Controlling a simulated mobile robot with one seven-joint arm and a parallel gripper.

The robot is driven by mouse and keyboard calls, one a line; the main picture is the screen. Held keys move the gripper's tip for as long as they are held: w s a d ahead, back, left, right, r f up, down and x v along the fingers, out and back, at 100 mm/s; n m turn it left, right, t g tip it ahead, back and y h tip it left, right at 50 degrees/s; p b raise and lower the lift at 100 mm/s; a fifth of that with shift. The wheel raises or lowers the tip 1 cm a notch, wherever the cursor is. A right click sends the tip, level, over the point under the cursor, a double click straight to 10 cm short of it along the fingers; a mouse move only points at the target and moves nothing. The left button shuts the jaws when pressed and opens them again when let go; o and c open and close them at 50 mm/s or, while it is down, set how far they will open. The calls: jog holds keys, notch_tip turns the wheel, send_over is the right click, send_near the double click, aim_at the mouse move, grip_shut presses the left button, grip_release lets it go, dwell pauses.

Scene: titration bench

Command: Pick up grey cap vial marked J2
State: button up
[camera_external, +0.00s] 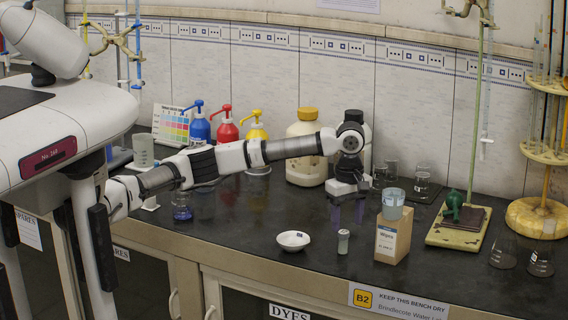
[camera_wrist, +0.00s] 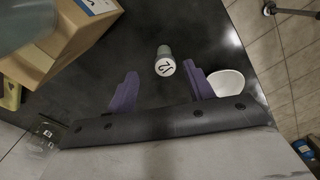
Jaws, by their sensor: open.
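The grey cap vial (camera_external: 343,241) stands upright on the dark bench, near its front edge. In the wrist view the vial (camera_wrist: 165,62) shows its light cap from above, with dark writing that looks like J2. My gripper (camera_external: 348,218) is open and points down above the bench, a little above and behind the vial. In the wrist view its two purple fingers (camera_wrist: 163,88) are spread apart. The vial lies just beyond the fingertips, closer to the right finger, and nothing is between the fingers.
A white dish (camera_external: 293,241) stands left of the vial, close to my right finger in the wrist view. A cardboard box (camera_external: 393,238) with a beaker (camera_external: 393,204) on top stands to the right. Pump bottles and a large jug (camera_external: 306,148) stand behind.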

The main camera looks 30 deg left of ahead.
aim_at(346, 234)
jog(key=shift+s+a+f+p, duration=0.15)
jog(key=shift+f+p, duration=0.5)
jog(key=shift+f, duration=0.85)
jog(key=shift+s+a+f+p, duration=0.15)
jog(key=shift+f+p, duration=0.45)
jog(key=shift+f, duration=0.9)
jog(key=shift+w, duration=0.1)
jog(key=c, duration=1.1)
jog(key=shift+o, duration=0.2)
jog(key=shift+r, duration=0.2)
